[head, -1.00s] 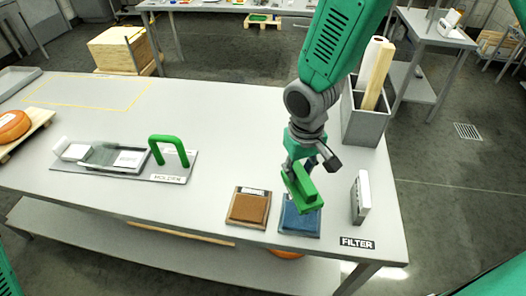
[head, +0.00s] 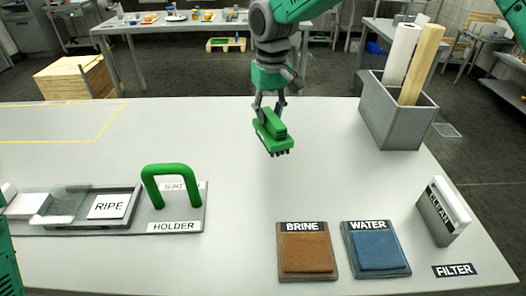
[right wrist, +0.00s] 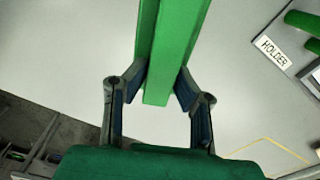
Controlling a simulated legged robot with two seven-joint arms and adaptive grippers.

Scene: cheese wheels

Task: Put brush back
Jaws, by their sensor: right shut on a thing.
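My right gripper (head: 267,104) is shut on the green brush (head: 270,132). It holds the brush above the table's middle, bristles down. In the right wrist view, the two fingers of the right gripper (right wrist: 160,88) press the sides of the green brush handle (right wrist: 166,50). The holder (head: 168,216) is a grey plate with a green arch (head: 172,170) and a HOLDER label, to the left of the brush and nearer to me. The brush is apart from the holder. My left gripper is not in view.
A brown BRINE pad (head: 306,252) and a blue WATER pad (head: 376,250) lie at the front. A white CLEAN block (head: 443,212) stands to their right. A grey bin (head: 392,112) with rolls stands at the back right. The table (head: 240,190) between brush and holder is clear.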

